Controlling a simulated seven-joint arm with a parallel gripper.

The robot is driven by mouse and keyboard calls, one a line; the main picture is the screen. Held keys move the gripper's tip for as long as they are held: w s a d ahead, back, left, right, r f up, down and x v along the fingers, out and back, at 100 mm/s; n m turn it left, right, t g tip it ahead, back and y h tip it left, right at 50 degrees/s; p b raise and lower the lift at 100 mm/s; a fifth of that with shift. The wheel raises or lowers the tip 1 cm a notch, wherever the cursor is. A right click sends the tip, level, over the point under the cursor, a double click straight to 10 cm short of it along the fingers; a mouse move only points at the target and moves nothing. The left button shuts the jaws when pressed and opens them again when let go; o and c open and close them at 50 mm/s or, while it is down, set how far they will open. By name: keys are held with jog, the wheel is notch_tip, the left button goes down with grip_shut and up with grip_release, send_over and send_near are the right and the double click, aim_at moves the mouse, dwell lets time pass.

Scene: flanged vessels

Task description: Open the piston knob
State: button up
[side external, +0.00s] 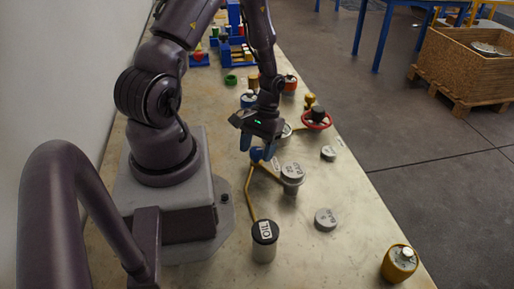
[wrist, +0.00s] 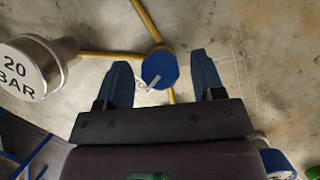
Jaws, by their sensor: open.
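A round blue knob (side external: 256,155) sits where yellow pipes meet on the table, below my gripper (side external: 258,149). In the wrist view the blue knob (wrist: 158,68) shows between the two blue fingers of my gripper (wrist: 160,60), with a gap on both sides. A small pale lever or tag lies across its near edge. The fingers are open and empty, pointing down. I cannot tell how far the fingertips are above the knob.
A grey 20 BAR vessel (wrist: 25,68) stands left of the knob in the wrist view; it also shows in the side view (side external: 292,173). Yellow pipes (side external: 249,193) run from the knob. A black-topped OIL vessel (side external: 264,242), a red handwheel (side external: 317,120) and a yellow vessel (side external: 399,263) stand apart.

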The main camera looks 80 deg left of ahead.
jog(key=c, duration=0.9)
jog(key=shift+m, duration=0.3)
jog(key=m+y, duration=0.1)
jog(key=m, duration=0.2)
jog(key=shift+d+m+g, duration=0.1)
jog(key=shift+m+g, duration=0.2)
jog(key=shift+g, duration=0.1)
jog(key=m+y, duration=0.1)
jog(key=m, duration=0.1)
jog(key=m+y, duration=0.1)
jog(key=m, duration=0.1)
jog(key=shift+d+m+g, duration=0.1)
jog(key=shift+m+g, duration=0.2)
jog(key=m+y, duration=0.2)
jog(key=m, duration=0.2)
jog(key=shift+m+t+y, duration=0.3)
jog(key=shift+m+y, duration=0.05)
jog(key=shift+m, duration=0.9)
jog(key=shift+m+t+y, duration=0.3)
jog(key=shift+m+y, duration=0.05)
jog(key=shift+m, duration=0.9)
